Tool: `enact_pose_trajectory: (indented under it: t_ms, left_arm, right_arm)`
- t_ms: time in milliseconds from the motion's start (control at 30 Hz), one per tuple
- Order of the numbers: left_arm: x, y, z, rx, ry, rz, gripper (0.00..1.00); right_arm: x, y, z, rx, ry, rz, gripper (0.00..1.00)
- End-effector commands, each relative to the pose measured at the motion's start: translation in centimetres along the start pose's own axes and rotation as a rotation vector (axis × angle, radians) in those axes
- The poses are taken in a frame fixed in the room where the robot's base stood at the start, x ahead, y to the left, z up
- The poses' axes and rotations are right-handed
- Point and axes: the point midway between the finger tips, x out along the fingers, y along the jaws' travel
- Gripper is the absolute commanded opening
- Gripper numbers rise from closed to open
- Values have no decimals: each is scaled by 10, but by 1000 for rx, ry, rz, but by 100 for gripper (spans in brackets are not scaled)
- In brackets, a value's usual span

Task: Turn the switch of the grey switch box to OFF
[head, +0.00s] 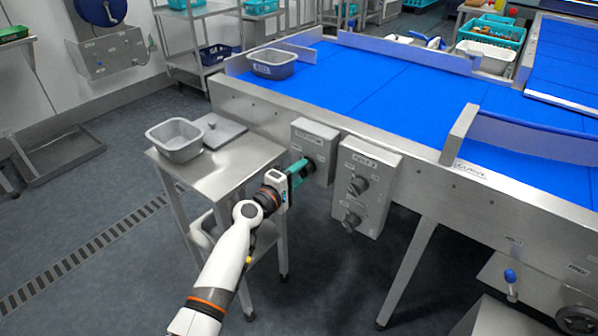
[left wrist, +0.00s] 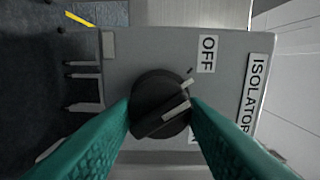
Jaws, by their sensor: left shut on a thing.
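The grey switch box (head: 318,136) hangs on the side of the conveyor frame. In the left wrist view its face (left wrist: 120,75) carries an ISOLATOR label (left wrist: 252,92) and an OFF label (left wrist: 207,54), both turned sideways. Its black round switch (left wrist: 158,100) has a raised bar slanting up to the right, with white marks near its right side. A second label is mostly hidden behind a finger. My left gripper (head: 307,166) has teal fingers, shut on the switch from both sides. My right gripper is not in view.
A second grey box (head: 372,163) with two knobs hangs just right of the switch box. A steel side table (head: 225,168) with a grey tub (head: 175,140) and a flat lid stands left. The blue conveyor belt (head: 385,85) lies above and behind.

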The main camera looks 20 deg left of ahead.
Motion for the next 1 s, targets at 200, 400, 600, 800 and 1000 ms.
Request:
enact_pose_trajectory:
  t_ms: [200,400,600,800,1000]
  left_arm:
    - [0,0,1,-119,-2,1,16]
    - [0,0,1,-176,-3,1,16]
    - [0,0,1,-198,-3,1,16]
    - [0,0,1,-200,-3,1,16]
    - [0,0,1,-199,-2,1,49]
  right_arm:
    - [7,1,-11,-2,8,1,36]
    - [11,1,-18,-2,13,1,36]
    - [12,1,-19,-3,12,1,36]
    - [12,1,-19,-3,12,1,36]
    - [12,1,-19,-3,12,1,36]
